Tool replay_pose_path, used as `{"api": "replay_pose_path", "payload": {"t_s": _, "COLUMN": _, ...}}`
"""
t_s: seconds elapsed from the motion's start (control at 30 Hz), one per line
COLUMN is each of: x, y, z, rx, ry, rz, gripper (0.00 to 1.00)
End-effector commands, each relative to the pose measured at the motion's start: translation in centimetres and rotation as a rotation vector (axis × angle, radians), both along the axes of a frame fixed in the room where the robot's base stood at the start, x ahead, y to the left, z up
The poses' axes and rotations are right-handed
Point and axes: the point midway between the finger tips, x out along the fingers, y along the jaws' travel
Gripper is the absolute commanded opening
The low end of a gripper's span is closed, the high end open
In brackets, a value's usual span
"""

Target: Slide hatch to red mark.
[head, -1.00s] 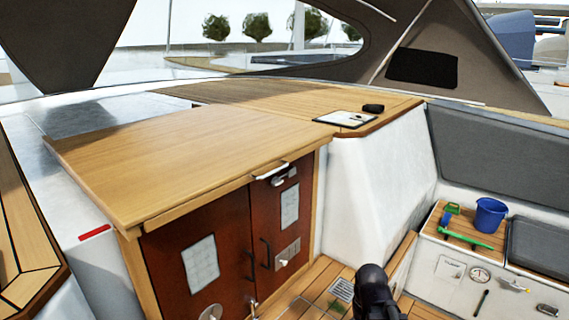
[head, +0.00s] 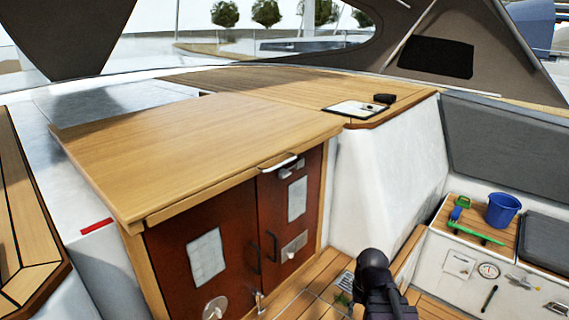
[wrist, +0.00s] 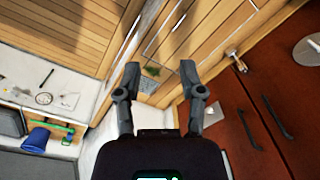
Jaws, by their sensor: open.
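The wooden hatch (head: 190,150) is a broad flat teak panel above the red-brown companionway doors. A metal handle (head: 277,162) sits on its front edge. The red mark (head: 97,226) is a short red strip on the white surface to the left of the hatch's front left corner. In the wrist view my gripper (wrist: 160,70) is open and empty, with the cockpit floor beyond its fingers. It is well below and to the right of the hatch handle. In the head view only my dark arm shows at the bottom, and the fingertips are hidden.
The red-brown doors (head: 205,258) have dark pull handles. A clipboard (head: 354,109) and a small black object (head: 384,98) lie on the coachroof. A white bulkhead (head: 385,175) rises right of the doors.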

Motion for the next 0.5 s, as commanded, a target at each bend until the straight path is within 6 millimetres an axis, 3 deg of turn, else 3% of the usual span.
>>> {"api": "replay_pose_path", "payload": {"t_s": 0.27, "x": 3.8, "y": 3.5, "z": 4.6, "rx": 0.213, "ry": -0.021, "rz": -0.034, "gripper": 0.51}}
{"api": "replay_pose_path", "payload": {"t_s": 0.5, "x": 8.9, "y": 7.0, "z": 11.6, "rx": 0.524, "ry": -0.053, "rz": -0.097, "gripper": 0.51}}
